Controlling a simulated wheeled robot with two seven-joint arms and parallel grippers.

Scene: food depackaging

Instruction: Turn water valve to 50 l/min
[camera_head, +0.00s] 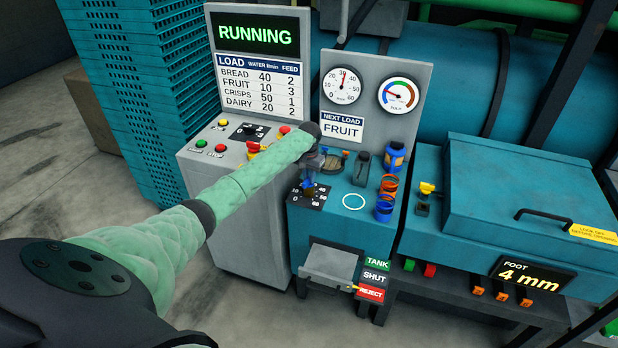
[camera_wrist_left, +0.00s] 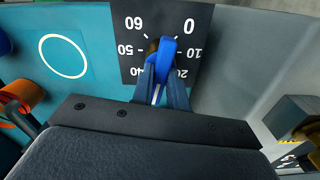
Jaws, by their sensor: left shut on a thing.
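The water valve has a blue handle (camera_wrist_left: 168,52) on a black dial plate (camera_wrist_left: 130,68) marked from 0 to 60. My left gripper (camera_wrist_left: 162,82) is shut on the handle, seen from above in the left wrist view. The fingers hide part of the dial, so I cannot tell which number the handle points to. In the head view my left gripper (camera_head: 309,182) reaches down to the same dial plate (camera_head: 322,193). The white flow gauge (camera_head: 341,85) behind it has a red needle pointing nearly straight up, near 30. My right gripper is not in view.
A display (camera_head: 255,34) reads RUNNING; the load table (camera_head: 260,85) below gives fruit 10, crisps 50. A sign (camera_head: 342,127) reads NEXT LOAD FRUIT. A lidded teal box (camera_head: 510,190) is further right.

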